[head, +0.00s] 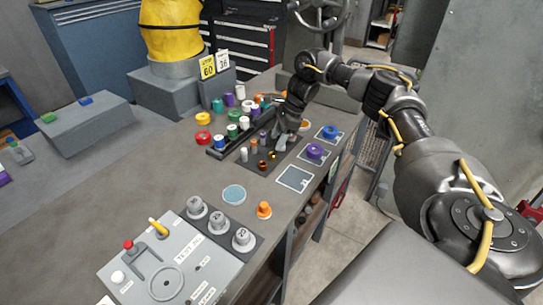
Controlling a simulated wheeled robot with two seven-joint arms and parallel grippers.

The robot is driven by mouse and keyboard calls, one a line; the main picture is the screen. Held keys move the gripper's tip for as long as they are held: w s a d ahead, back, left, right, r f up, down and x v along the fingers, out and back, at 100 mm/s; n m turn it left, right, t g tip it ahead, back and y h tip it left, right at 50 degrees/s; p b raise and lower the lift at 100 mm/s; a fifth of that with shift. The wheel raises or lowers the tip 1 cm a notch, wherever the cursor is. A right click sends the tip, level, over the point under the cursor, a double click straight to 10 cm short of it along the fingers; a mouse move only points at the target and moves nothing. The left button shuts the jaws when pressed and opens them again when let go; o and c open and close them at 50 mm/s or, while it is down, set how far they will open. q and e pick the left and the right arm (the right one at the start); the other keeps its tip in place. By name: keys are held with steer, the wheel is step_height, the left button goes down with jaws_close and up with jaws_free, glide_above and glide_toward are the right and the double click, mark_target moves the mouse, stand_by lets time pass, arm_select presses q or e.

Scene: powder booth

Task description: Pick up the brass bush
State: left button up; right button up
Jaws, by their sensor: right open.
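A small gold-coloured piece, which looks like the brass bush (273,156), stands on a dark mat on the bench. A darker copper-brown piece (262,165) stands just in front of it, to the left. My right gripper (280,138) is open, reaching down over the back part of the mat, just behind and slightly right of the gold piece. I see no contact between them, but the fingers are small and partly blend with the dark mat. My left gripper is out of view.
Several coloured spools and caps crowd the rack (222,152) left of the gripper. A purple ring (315,152) and a blue ring (330,131) sit on pads along the right edge. A grey control panel (178,262) and an orange knob (263,210) are nearer.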

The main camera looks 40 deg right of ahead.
mark_target(270, 159)
steer(key=shift+s+f, duration=0.1)
steer(key=shift+s, duration=0.05)
steer(key=shift+a+f+p, duration=0.15)
steer(key=shift+p, duration=0.15)
steer(key=x, duration=0.1)
steer(key=p+x, duration=0.1)
steer(key=x, duration=0.1)
steer(key=shift+s+f+p, duration=0.2)
steer(key=shift+f+p, duration=0.2)
steer(key=shift+w+a+f, duration=0.1)
steer(key=shift+a+f, duration=0.1)
steer(key=shift+f, duration=0.35)
steer(key=c, duration=1.1)
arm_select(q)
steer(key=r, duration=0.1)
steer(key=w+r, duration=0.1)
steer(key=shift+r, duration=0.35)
arm_select(e)
steer(key=shift+r, duration=0.1)
